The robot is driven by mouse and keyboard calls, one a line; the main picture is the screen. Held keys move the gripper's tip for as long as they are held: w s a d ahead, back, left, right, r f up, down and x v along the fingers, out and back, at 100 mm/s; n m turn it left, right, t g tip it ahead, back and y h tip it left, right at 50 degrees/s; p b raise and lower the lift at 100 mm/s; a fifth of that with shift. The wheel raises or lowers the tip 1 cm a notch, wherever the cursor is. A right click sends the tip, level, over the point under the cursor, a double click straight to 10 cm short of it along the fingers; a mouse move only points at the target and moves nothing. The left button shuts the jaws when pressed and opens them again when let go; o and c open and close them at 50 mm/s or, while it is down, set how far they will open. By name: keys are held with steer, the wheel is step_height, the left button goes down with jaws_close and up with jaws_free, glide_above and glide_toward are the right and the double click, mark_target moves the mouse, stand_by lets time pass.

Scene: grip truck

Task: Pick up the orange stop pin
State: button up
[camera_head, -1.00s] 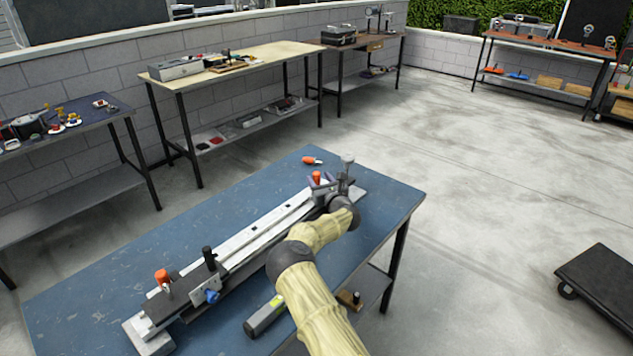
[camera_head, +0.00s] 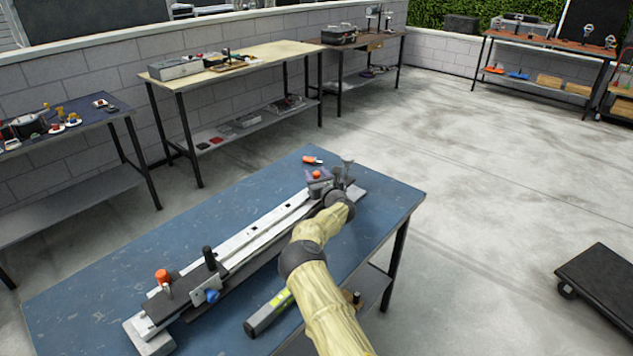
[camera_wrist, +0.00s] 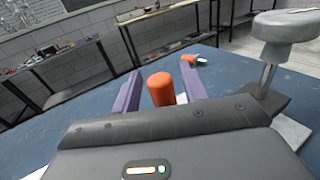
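An upright orange cylinder (camera_head: 316,174) stands at the far right end of the long rail fixture (camera_head: 243,240) on the blue table. In the wrist view this orange cylinder (camera_wrist: 160,90) is between the two purple fingers of my gripper (camera_wrist: 161,77), with a gap on each side. My gripper (camera_head: 319,184) is open; its dark body hides the cylinder's lower end. A second orange piece with a pale end (camera_head: 312,160) lies loose on the table just beyond, and shows behind the fingers in the wrist view (camera_wrist: 189,60). Another upright orange knob (camera_head: 162,276) is at the fixture's near left end.
A grey round-topped post (camera_wrist: 285,32) rises close to the right of my gripper. A black knob (camera_head: 209,257) stands on the rail's left part. A grey and yellow-green bar (camera_head: 268,314) lies at the front of the table. The table's right corner is bare.

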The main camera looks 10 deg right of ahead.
jaws_close()
steer(key=shift+r, duration=0.1)
step_height(320, 180, up, 10)
steer(key=shift+f+b, duration=0.1)
steer(key=shift+b, duration=0.3)
stand_by(0.5)
step_height(320, 180, up, 8)
steer(key=p, duration=0.2)
steer(key=shift+f, duration=0.25)
stand_by(0.8)
